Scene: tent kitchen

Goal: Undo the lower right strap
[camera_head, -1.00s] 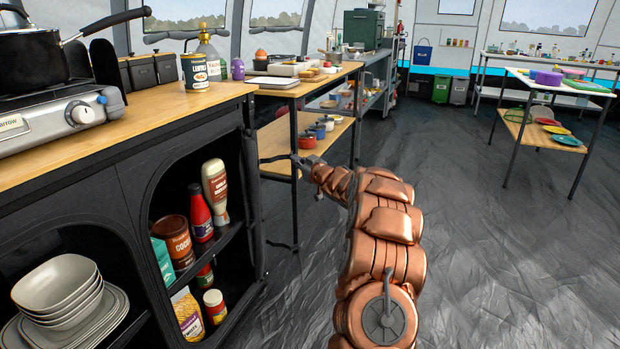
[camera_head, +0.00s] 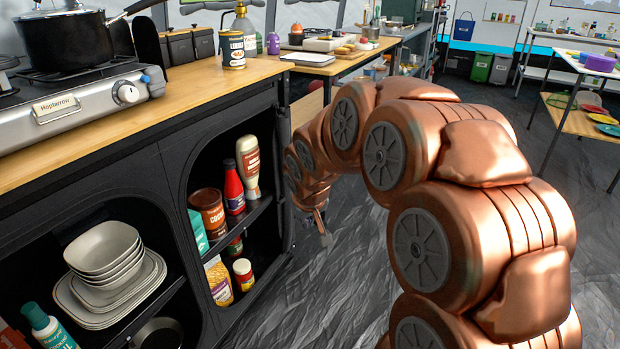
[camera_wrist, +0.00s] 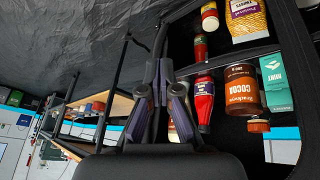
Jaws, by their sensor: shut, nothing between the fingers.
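The black fabric cabinet (camera_head: 150,190) stands at the left under a wooden counter, its right compartment open. My gripper (camera_head: 325,238) points down beside the cabinet's right front edge, apart from it as far as I can tell. In the wrist view my gripper (camera_wrist: 160,72) is shut and empty, near the cabinet's edge. A thin dark curved piece, likely the lower right strap (camera_wrist: 138,42), shows just beyond the fingertips in the wrist view, which is turned upside down. Whether the fingers touch it I cannot tell. In the head view the strap is hard to make out.
A ketchup bottle (camera_head: 233,188), cocoa tin (camera_head: 208,212) and other jars stand on the cabinet shelves. Stacked bowls (camera_head: 103,248) sit in the left compartment. A stove (camera_head: 75,100) is on the counter. A wooden table stands behind. The floor (camera_head: 345,300) right of the cabinet is clear.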

